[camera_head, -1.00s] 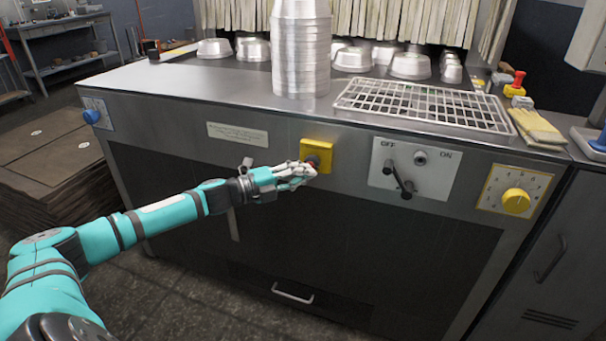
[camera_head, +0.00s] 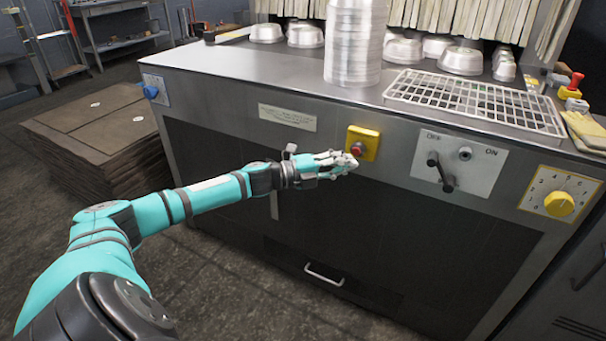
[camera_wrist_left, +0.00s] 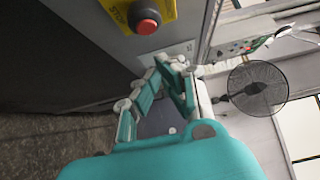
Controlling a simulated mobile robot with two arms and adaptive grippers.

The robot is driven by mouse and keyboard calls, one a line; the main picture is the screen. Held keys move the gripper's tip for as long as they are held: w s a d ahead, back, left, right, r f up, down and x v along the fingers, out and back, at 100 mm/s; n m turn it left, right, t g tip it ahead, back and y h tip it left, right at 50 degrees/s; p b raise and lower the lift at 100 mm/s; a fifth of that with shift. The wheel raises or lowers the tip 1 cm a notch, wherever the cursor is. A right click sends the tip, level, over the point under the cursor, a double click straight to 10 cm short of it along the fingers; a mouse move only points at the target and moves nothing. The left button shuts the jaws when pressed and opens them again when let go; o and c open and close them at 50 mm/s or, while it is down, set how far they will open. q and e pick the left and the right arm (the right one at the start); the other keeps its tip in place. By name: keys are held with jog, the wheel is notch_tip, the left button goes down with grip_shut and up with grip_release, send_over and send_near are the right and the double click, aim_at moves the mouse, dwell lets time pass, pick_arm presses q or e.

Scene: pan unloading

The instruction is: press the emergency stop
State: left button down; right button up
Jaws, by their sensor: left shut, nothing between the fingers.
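The emergency stop is a red button (camera_head: 357,148) on a yellow plate (camera_head: 369,136) on the machine's front panel. It also shows in the left wrist view as a round red button (camera_wrist_left: 146,24) on a yellow plate marked STOP. My left gripper (camera_head: 350,162) is shut and empty, just below and left of the button in the head view. In the wrist view its fingertips (camera_wrist_left: 168,62) are below the button with a visible gap. My right gripper is in neither view.
Right of the button is an ON/OFF switch panel (camera_head: 484,160) with a black lever, then a yellow dial (camera_head: 559,204). A stack of pans (camera_head: 354,45) and a wire rack (camera_head: 470,97) stand on top. A drawer handle (camera_head: 323,275) is below.

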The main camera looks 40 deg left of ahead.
pick_arm(q)
jog(key=p+v, duration=0.1)
jog(key=v, duration=0.8)
jog(key=shift+s, duration=0.3)
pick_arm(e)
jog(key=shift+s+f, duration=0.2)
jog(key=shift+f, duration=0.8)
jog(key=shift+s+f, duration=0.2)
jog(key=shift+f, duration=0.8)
pick_arm(q)
jog(key=shift+a, duration=0.1)
